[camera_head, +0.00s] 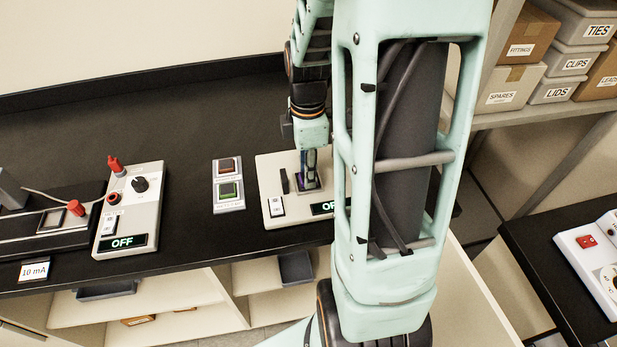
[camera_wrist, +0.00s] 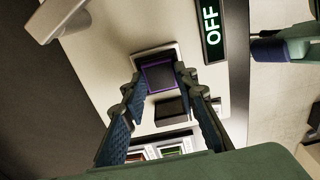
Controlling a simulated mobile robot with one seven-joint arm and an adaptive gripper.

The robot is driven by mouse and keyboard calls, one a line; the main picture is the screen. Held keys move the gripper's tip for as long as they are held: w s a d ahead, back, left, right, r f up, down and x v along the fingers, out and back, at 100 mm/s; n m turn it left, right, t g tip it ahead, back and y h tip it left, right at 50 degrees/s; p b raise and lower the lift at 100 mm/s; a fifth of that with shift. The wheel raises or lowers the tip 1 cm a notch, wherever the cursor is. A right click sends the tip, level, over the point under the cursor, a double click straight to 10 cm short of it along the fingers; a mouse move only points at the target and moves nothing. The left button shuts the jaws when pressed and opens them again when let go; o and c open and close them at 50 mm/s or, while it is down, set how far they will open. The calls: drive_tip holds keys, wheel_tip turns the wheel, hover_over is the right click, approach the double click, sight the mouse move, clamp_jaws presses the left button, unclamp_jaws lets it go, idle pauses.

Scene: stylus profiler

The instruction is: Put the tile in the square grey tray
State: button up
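A dark square tile with a purple edge (camera_wrist: 158,77) shows in the wrist view. It is over a square light-grey piece (camera_wrist: 150,53) on the cream panel of the instrument marked OFF. My gripper (camera_wrist: 158,74) is over it, pointing down, with one fingertip at each side of the tile. I cannot tell whether the fingertips touch it or whether it is lifted. In the head view my gripper (camera_head: 309,172) is above the same instrument (camera_head: 268,164), and a little purple shows under it. My arm hides part of the instrument. I cannot tell which piece is the square grey tray.
A black block (camera_wrist: 171,110) stands on the panel close to the fingers. A red and green button box (camera_head: 229,185) and another instrument marked OFF (camera_head: 142,210) are to the left. Dark grey bins (camera_head: 296,267) sit on the shelf below. The black bench behind is clear.

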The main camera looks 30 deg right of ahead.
clamp_jaws()
drive_tip(key=shift+r, duration=0.1)
drive_tip(key=shift+r+p, duration=2.45)
drive_tip(key=shift+r, duration=0.5)
